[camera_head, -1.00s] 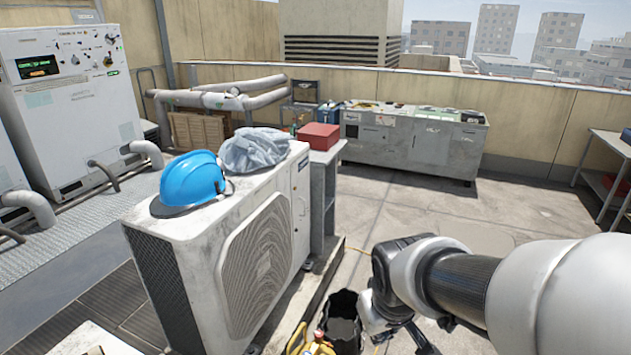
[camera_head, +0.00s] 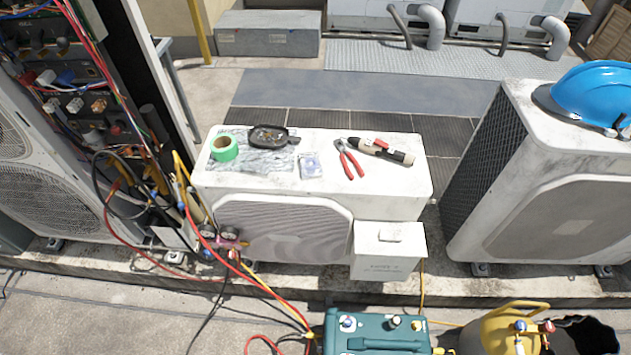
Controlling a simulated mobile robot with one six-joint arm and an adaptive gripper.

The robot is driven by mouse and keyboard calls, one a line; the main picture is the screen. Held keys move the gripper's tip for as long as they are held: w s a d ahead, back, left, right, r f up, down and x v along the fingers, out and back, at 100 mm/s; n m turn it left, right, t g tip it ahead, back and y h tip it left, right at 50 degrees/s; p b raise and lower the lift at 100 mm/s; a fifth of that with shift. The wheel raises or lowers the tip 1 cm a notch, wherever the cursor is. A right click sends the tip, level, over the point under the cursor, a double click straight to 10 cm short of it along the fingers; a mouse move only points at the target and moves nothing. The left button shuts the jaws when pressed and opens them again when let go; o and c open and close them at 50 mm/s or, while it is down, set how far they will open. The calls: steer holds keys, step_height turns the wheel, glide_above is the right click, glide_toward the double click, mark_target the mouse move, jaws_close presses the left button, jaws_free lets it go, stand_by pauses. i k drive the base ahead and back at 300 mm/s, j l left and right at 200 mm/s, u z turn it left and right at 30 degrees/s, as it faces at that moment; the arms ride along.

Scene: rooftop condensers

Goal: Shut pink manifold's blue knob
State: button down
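The pink manifold (camera_head: 228,240) is small in the head view, low in front of the left end of the middle condenser. Two round dark gauges show at its top, and red, blue and yellow hoses run around it. A small blue spot at its lower left may be the blue knob; it is too small to tell how it is turned. My gripper is not in view now.
The middle condenser (camera_head: 280,178) bears green tape (camera_head: 225,148), red pliers (camera_head: 351,160) and a dark tray (camera_head: 268,137). An open unit with wires stands at left. A teal machine (camera_head: 375,333) and yellow cylinder (camera_head: 497,333) stand in front. Hoses cross the floor.

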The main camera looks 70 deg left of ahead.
mark_target(206, 254)
steer(key=u, duration=3.45)
